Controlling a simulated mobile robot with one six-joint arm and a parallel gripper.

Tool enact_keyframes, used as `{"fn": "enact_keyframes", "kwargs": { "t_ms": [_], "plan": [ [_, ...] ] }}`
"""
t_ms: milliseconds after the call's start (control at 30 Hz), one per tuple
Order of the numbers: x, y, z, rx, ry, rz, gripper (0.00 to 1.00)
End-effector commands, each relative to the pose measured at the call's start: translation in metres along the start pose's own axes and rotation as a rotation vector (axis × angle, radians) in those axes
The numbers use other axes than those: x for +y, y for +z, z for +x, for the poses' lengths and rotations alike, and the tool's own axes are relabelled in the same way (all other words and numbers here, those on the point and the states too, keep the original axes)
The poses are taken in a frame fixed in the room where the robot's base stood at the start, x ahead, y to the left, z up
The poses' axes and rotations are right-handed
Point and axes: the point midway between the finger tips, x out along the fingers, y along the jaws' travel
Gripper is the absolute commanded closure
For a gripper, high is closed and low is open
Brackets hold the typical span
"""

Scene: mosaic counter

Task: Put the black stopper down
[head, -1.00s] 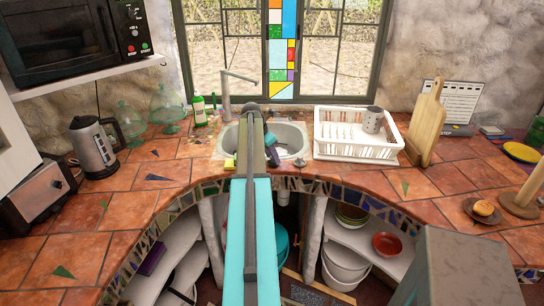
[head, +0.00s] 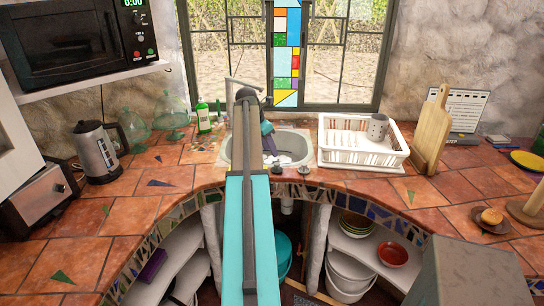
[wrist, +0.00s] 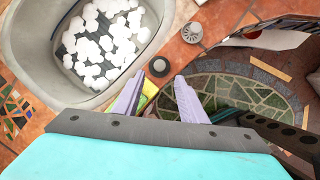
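The black stopper (head: 277,168) sits on the tiled counter at the front rim of the sink (head: 291,150). In the wrist view the stopper (wrist: 159,67) is a small dark round disc on the counter, just past my fingertips and apart from them. My gripper (wrist: 158,76) is open, with its two pale purple fingers spread and nothing held between them. In the head view my gripper (head: 268,141) is over the sink area, partly hidden by my arm.
A metal strainer (head: 304,169) lies right of the stopper. A yellow sponge (wrist: 149,92) shows between my fingers, lower down. A white dish rack (head: 360,155) with a grey cup (head: 377,127) stands right of the sink. A green bottle (head: 203,116) stands left. The counter's front edge is close.

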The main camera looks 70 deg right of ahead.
Motion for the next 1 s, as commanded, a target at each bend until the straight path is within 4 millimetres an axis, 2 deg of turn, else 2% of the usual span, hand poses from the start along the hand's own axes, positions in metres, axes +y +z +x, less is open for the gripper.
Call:
{"fn": "enact_keyframes", "kwargs": {
  "t_ms": [100,300,1000],
  "plan": [
    [0.001,0.000,-0.014,-0.001,0.002,0.000,0.62],
    [0.001,0.000,-0.027,-0.001,0.001,-0.001,0.62],
    [0.000,0.001,-0.029,0.000,0.000,0.000,0.62]
  ]
}}
